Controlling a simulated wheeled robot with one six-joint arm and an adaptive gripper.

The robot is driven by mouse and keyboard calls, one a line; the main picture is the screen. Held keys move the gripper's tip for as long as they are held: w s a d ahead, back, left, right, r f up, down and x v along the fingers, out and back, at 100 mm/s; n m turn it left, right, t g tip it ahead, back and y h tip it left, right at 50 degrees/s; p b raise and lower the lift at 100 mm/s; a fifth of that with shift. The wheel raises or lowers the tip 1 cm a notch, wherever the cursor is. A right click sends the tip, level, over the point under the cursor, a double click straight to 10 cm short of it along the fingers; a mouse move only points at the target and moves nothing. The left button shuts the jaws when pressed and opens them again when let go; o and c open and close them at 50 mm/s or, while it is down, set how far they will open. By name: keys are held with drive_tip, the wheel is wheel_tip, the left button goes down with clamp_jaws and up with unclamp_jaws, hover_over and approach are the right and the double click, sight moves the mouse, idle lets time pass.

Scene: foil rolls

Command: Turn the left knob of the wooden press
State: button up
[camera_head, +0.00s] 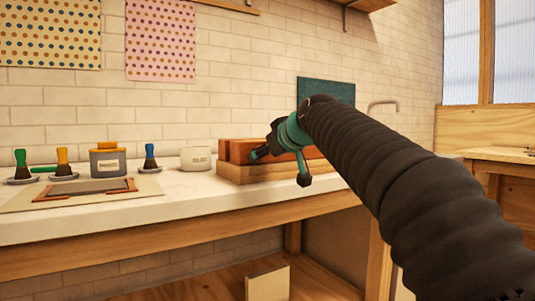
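The wooden press (228,171) stands on the white counter, with reddish-brown blocks on a paler wooden base. My gripper (279,168), teal with dark fingers, is in front of the press and covers its middle. Its two fingers are spread apart, one towards the left and one hanging down, with nothing seen between them. I cannot tell whether a finger touches the press. I cannot make out the left knob; it may be hidden behind my gripper or too small to see.
Left on the counter (190,198) are a framed screen on a mat (85,190), a grey-and-orange jar (108,162), green, orange and blue-handled tools (150,155), and a white pot (195,158). A dark teal board (327,91) is behind the press.

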drive_tip(key=shift+m+y+p, duration=0.3)
drive_tip(key=shift+m, duration=0.1)
drive_tip(key=shift+m+g+y, duration=0.5)
drive_tip(key=shift+m+y, duration=0.1)
drive_tip(key=shift+m, duration=0.3)
drive_tip(key=o, duration=1.1)
drive_tip(key=shift+o, duration=0.2)
drive_tip(key=v, duration=1.2)
